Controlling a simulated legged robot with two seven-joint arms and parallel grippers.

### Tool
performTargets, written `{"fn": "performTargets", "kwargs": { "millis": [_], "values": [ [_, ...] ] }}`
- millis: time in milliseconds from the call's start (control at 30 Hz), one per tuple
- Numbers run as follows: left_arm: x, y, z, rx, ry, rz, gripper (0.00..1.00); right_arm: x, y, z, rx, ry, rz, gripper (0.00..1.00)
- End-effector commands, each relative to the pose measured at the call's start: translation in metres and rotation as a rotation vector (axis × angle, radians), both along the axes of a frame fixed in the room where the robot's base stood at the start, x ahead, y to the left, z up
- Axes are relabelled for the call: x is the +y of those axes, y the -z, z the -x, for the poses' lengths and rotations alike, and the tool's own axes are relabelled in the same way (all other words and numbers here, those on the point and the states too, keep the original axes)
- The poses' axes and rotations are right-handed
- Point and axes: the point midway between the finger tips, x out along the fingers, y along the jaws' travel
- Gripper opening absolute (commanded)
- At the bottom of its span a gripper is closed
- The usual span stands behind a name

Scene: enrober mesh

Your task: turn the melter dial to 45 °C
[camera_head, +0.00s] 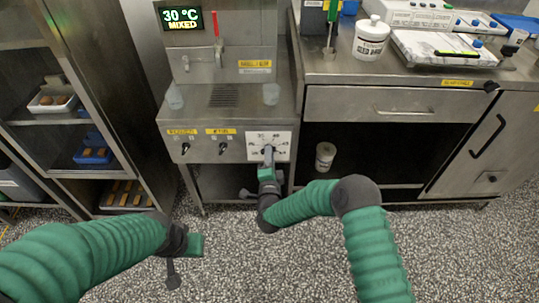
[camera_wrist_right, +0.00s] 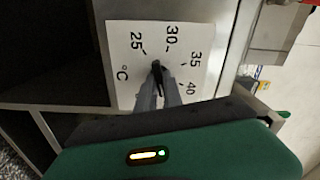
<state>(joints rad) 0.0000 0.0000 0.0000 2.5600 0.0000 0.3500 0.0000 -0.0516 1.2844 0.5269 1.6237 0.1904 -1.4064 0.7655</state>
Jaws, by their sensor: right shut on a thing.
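The melter dial has a white scale plate (camera_head: 282,140) at the right of the melter's front panel. In the right wrist view the plate (camera_wrist_right: 120,75) shows 25, 30, 35, 40 and °C; the rest of the scale is hidden behind my gripper. My right gripper (camera_wrist_right: 158,84) is shut on the small dark dial knob (camera_wrist_right: 156,66) at the plate's middle. I cannot tell surely which number the knob points to. In the head view my right gripper (camera_head: 268,155) covers the knob. My left gripper (camera_head: 190,248) hangs low over the floor, away from the melter; its fingers are not clear.
The melter display (camera_head: 181,18) reads 30 °C MIXED. Two black switches (camera_head: 185,149) sit left of the dial. A bench (camera_head: 370,100) with a white tub (camera_head: 370,38) stands at the right, a shelf rack (camera_head: 60,160) at the left. The speckled floor in front is clear.

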Motion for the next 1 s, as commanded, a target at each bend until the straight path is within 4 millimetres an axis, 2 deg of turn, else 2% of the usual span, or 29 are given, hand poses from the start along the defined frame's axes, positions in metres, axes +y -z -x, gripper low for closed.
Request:
{"fn": "performTargets", "kwargs": {
  "millis": [33, 133, 167, 300, 667, 767, 1000],
  "values": [
    [0.000, 0.001, 0.000, 0.000, 0.000, 0.000, 0.00, 0.004, 0.009, 0.004, 0.019, -0.010, 0.002, 0.00],
    [0.000, 0.001, 0.000, 0.000, 0.000, 0.000, 0.00, 0.004, 0.009, 0.004, 0.019, -0.010, 0.002, 0.00],
    [0.000, 0.001, 0.000, 0.000, 0.000, 0.000, 0.00, 0.004, 0.009, 0.004, 0.019, -0.010, 0.002, 0.13],
    [0.000, 0.001, 0.000, 0.000, 0.000, 0.000, 0.00, 0.003, 0.006, 0.003, 0.014, -0.008, 0.002, 0.32],
    [0.000, -0.002, 0.000, 0.000, 0.000, 0.000, 0.00, 0.001, 0.001, 0.005, 0.005, -0.004, 0.002, 0.33],
    [0.000, -0.009, 0.000, 0.000, 0.000, 0.000, 0.00, 0.002, -0.001, 0.020, 0.007, -0.004, 0.004, 0.33],
    [0.000, -0.033, 0.000, 0.000, 0.000, 0.000, 0.00, 0.003, -0.002, 0.087, 0.011, -0.007, 0.004, 0.33]
  ]
}}
